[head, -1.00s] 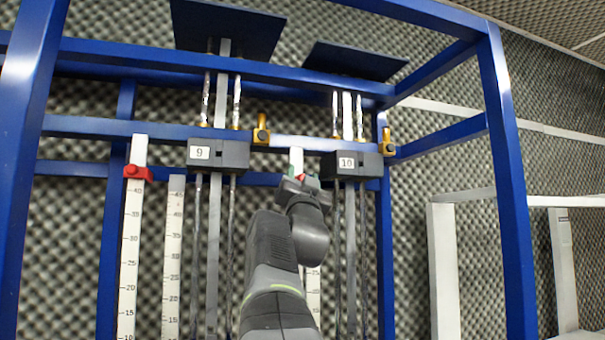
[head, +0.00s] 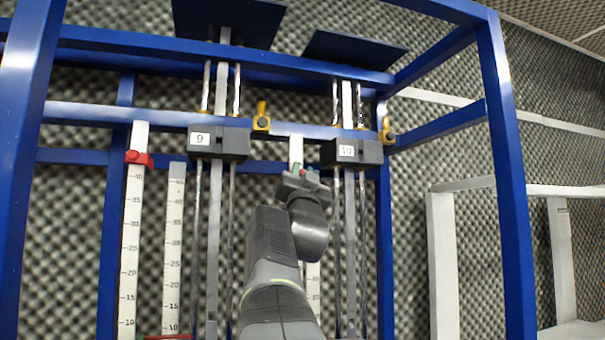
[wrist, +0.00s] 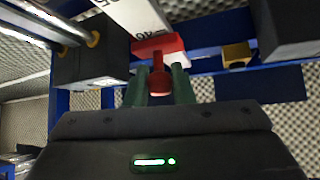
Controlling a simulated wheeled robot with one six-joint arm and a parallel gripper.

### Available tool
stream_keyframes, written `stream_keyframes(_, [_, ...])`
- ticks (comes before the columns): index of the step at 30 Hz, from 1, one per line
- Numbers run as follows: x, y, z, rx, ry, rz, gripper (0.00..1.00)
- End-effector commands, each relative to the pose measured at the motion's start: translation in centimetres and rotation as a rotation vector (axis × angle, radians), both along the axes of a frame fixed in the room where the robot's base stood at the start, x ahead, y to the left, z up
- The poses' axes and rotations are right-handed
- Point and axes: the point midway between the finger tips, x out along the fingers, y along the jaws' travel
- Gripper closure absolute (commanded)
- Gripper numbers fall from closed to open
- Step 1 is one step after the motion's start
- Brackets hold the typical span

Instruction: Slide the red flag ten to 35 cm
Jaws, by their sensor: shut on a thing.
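My gripper (head: 303,176) is at a white scale (head: 296,150) just left of the block labelled 10 (head: 351,152). In the wrist view a red flag (wrist: 158,46) sits across the printed scale (wrist: 132,14), close to a 40 mark. Its red knob (wrist: 160,82) is between my green fingertips (wrist: 160,88), which are shut on it. In the head view only a sliver of red shows by the fingertips, and my arm hides much of the scale below.
Another red flag (head: 138,158) is above the 40 mark on the far left scale (head: 131,230). A block labelled 9 (head: 218,142) rides on rods left of my arm. Yellow fittings (head: 261,118) sit on the blue crossbar. A blue post (head: 508,180) stands at right.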

Motion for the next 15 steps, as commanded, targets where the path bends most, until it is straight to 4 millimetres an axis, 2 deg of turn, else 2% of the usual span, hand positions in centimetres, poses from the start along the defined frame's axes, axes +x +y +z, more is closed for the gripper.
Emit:
stream_keyframes(1, [0.0,0.0,-1.4,0.000,0.000,0.000,1.00])
stream_keyframes(15, [0.0,0.0,-7.5,0.000,0.000,0.000,1.00])
